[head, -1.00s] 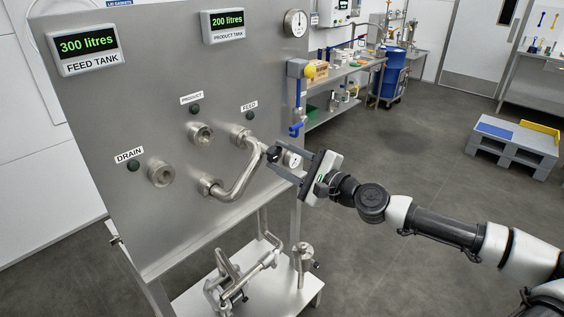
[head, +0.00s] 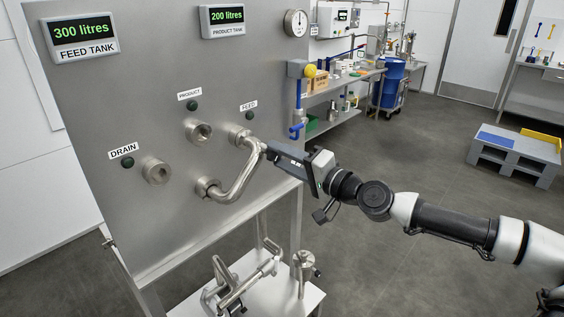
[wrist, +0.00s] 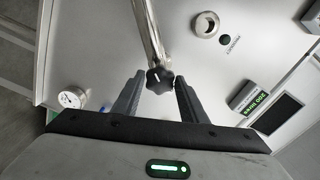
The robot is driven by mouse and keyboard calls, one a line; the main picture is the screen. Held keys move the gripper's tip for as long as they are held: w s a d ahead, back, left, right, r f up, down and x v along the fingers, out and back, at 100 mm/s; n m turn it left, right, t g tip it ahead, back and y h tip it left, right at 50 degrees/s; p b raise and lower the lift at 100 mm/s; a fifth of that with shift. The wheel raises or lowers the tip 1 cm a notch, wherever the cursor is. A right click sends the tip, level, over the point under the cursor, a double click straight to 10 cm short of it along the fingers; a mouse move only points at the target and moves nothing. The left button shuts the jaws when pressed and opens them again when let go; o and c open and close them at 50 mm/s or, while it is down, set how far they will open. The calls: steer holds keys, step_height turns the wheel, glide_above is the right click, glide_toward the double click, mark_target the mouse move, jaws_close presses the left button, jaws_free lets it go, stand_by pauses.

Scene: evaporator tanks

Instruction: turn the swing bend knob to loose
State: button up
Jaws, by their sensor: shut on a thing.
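The swing bend (head: 239,181) is a bent steel pipe on the panel. It runs from the port under the FEED label (head: 249,104) down to a lower port. Its black, lobed knob (wrist: 159,79) shows in the wrist view at the end of the pipe, between my fingertips. My gripper (head: 269,150) is shut on the knob, with its fingers pointing at the panel.
The steel panel (head: 120,215) also has an open PRODUCT port (head: 198,131) and a DRAIN port (head: 156,171). Spare pipe fittings (head: 240,285) stand on a shelf below my gripper.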

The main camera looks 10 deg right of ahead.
steer(key=n+b, duration=0.2)
steer(key=n, duration=0.4)
steer(key=shift+f+n, duration=0.15)
steer(key=shift+n, duration=0.15)
steer(key=n+b, duration=0.2)
steer(key=n, duration=0.4)
stand_by(0.4)
steer(key=o, duration=1)
steer(key=v, duration=1.7)
steer(key=shift+s+d, duration=0.15)
steer(key=shift+s, duration=0.1)
